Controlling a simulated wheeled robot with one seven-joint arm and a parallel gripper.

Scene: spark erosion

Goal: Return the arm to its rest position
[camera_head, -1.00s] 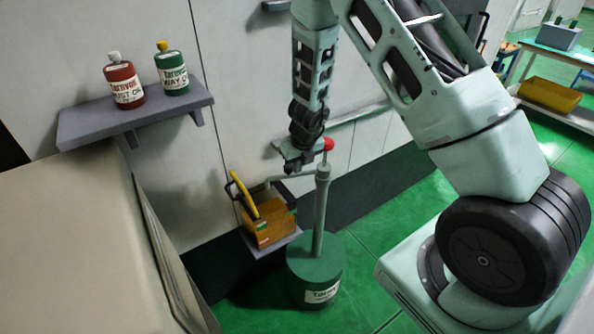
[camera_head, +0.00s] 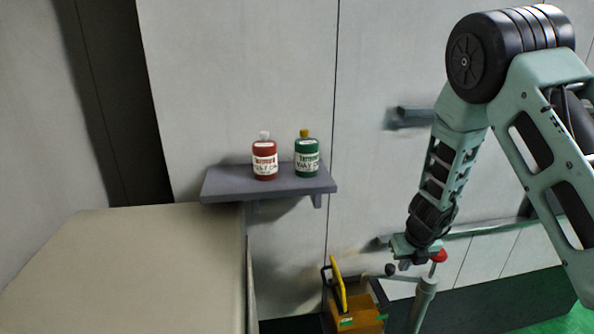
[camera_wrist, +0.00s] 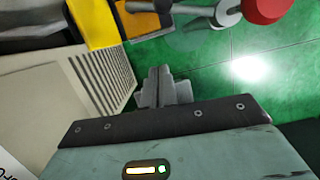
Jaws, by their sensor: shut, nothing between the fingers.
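My arm hangs down at the right of the head view. My gripper (camera_head: 404,264) is at its lower end, close to the red knob (camera_head: 439,256) on top of a grey-green stand (camera_head: 424,302). In the wrist view my gripper (camera_wrist: 165,78) shows its fingers together and empty, over the green floor. The red knob also shows at the top right of the wrist view (camera_wrist: 266,8). I cannot tell whether the gripper touches the stand.
An orange-brown box (camera_head: 358,314) with a yellow handle (camera_head: 338,284) sits left of the stand. A grey wall shelf (camera_head: 222,184) holds a red bottle (camera_head: 265,161) and a green bottle (camera_head: 306,156). A large beige cabinet (camera_head: 130,265) fills the lower left.

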